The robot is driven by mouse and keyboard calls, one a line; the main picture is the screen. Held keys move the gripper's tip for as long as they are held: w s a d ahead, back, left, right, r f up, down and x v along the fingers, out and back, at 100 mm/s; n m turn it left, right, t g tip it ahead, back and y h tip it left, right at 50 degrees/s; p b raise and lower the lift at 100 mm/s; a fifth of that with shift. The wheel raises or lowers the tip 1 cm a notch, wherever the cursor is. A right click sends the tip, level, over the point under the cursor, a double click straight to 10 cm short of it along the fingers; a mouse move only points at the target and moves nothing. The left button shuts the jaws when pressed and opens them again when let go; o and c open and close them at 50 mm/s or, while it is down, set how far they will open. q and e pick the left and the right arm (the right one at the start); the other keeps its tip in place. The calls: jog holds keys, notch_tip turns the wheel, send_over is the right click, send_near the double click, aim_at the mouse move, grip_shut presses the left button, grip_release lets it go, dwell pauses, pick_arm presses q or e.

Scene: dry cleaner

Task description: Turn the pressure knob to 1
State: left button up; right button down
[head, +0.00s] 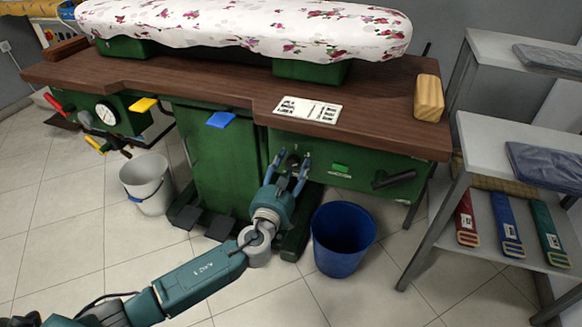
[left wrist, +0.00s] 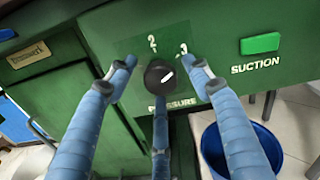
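The pressure knob (left wrist: 160,75) is a round black dial on the green panel in the left wrist view. Its white mark slants to the upper right, roughly toward the number 3 (left wrist: 183,48). The number 2 (left wrist: 152,42) is above the knob, and no 1 is visible. The PRESSURE label (left wrist: 172,103) is below, partly covered by a finger. My left gripper (left wrist: 158,65) is open, its blue fingers spread around the knob without visibly closing on it. In the head view, my left gripper (head: 293,160) reaches the panel under the tabletop. My right gripper is not in view.
A green suction button (head: 341,168) and a dark handle (head: 394,179) are to the right on the panel. A blue bucket (head: 342,240) stands below right, a white bucket (head: 146,180) at left. The brown tabletop edge (head: 230,95) overhangs the panel. Grey shelves (head: 520,140) stand at right.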

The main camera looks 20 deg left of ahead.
pick_arm(q)
jog(key=c, duration=1)
jog(key=shift+c, duration=0.2)
